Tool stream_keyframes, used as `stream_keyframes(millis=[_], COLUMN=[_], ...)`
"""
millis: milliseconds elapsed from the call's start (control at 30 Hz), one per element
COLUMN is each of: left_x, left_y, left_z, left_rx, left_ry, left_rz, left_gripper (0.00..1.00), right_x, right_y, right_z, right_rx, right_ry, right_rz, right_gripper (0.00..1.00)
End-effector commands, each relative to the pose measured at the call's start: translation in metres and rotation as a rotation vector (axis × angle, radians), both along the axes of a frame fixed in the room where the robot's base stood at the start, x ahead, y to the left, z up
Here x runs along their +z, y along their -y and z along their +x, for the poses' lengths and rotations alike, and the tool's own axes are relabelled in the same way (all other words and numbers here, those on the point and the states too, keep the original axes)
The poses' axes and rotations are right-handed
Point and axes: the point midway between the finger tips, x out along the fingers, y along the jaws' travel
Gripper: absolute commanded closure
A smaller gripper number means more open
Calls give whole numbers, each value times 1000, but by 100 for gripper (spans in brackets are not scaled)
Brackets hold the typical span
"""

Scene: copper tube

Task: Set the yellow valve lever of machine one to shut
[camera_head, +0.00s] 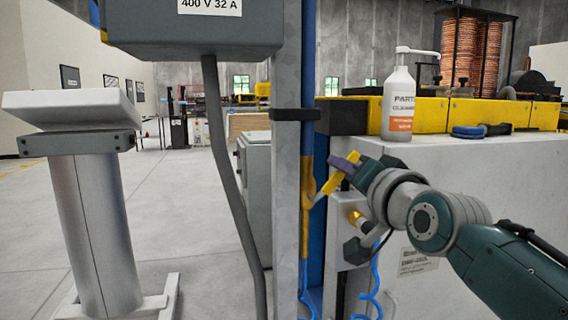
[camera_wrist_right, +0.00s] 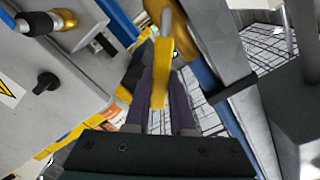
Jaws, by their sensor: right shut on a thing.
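The yellow valve lever (camera_head: 329,187) slants up and to the right from beside the upright pipe, next to the machine's left end. My right gripper (camera_head: 345,166) has purple fingers and reaches in from the right; it is shut on the lever. In the right wrist view the lever (camera_wrist_right: 161,72) runs between the purple fingers of my right gripper (camera_wrist_right: 168,95). The valve body is partly hidden, and I cannot tell the lever's exact setting. My left gripper is not in view.
A blue and yellow pipe (camera_head: 308,170) and a grey post (camera_head: 286,180) stand just left of the lever. A brass fitting (camera_head: 355,217) and a black knob (camera_head: 355,251) sit below my gripper. A cleaner bottle (camera_head: 398,105) stands on the machine. Open floor lies left.

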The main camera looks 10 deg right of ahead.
Motion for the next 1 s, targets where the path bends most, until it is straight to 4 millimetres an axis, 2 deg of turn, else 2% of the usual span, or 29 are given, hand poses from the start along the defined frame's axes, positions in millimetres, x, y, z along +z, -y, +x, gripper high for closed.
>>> stream_keyframes(millis=[600, 1000], left_x=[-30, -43], left_y=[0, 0], left_z=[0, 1], left_rx=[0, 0], left_ry=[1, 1], left_rz=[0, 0], left_gripper=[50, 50], right_x=[-37, -52], right_y=[22, 24], right_z=[1, 1], right_rx=[-1, 0], right_ry=[-20, -27], right_rz=[571, 807], right_gripper=[100, 100])
